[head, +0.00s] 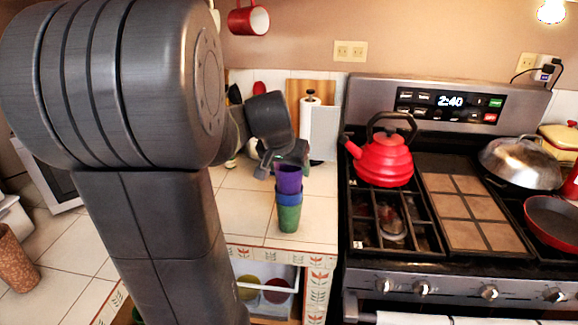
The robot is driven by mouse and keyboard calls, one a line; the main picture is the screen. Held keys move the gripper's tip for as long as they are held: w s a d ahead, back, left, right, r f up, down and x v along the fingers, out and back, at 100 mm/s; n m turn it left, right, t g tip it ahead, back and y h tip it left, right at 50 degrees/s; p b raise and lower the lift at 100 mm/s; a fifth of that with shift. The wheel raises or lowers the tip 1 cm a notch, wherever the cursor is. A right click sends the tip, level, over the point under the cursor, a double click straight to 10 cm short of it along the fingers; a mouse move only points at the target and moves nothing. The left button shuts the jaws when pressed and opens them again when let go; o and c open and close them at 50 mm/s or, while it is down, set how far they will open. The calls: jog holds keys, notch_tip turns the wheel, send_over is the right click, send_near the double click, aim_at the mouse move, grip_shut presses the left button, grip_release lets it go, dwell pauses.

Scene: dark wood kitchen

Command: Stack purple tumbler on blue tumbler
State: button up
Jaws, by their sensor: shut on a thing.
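The purple tumbler (288,179) is upright at the top of a column of tumblers on the tiled counter, left of the stove. The blue tumbler (289,197) shows as a band directly below it, and a green tumbler (288,218) is at the bottom. The purple tumbler's lower part appears to sit inside the blue one, though I cannot tell how deep. My gripper (284,167) comes down from above and is shut on the purple tumbler's rim area. The fingers partly hide the rim.
A red kettle (383,161) stands on the stove (425,205) to the right. A paper towel holder (309,122) is behind the tumblers. An open drawer (267,287) with bowls is below the counter edge. Bare counter tiles (240,210) lie left of the tumblers.

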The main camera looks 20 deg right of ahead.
jog(key=shift+f+b, duration=0.6)
jog(key=o, duration=1.2)
jog(key=shift+o, duration=0.2)
jog(key=shift+r, duration=0.1)
jog(key=p+v, duration=0.1)
jog(key=v, duration=1.2)
jog(key=shift+w+d, duration=0.15)
jog(key=shift+w, duration=0.1)
jog(key=shift+r, duration=0.1)
